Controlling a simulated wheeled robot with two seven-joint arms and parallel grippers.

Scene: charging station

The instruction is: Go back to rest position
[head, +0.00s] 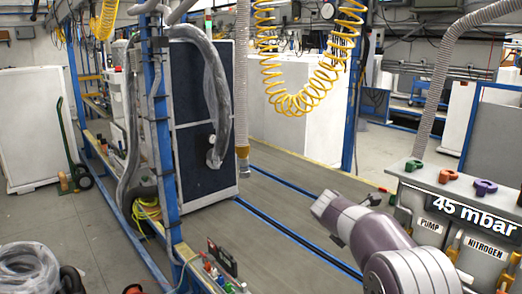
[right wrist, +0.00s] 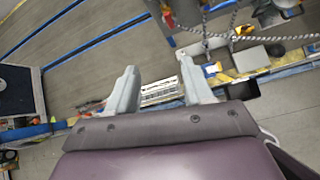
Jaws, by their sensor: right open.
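My right arm (head: 385,240), purple and light grey, reaches in from the lower right of the head view, in front of the station panel. Its jaws cannot be made out clearly there. In the right wrist view my right gripper (right wrist: 157,64) has its two grey fingers spread wide apart, with nothing between them. Floor and a metal-grated strip lie beyond the fingers, apart from them. My left gripper is not in view.
At right stands a station panel (head: 430,181) with coloured knobs, PUMP and NITROGEN labels and a 45 mbar readout. A tall dark-backed appliance (head: 203,115) stands left of centre beside a blue post (head: 156,120). A yellow coiled hose (head: 300,103) hangs above the open conveyor floor.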

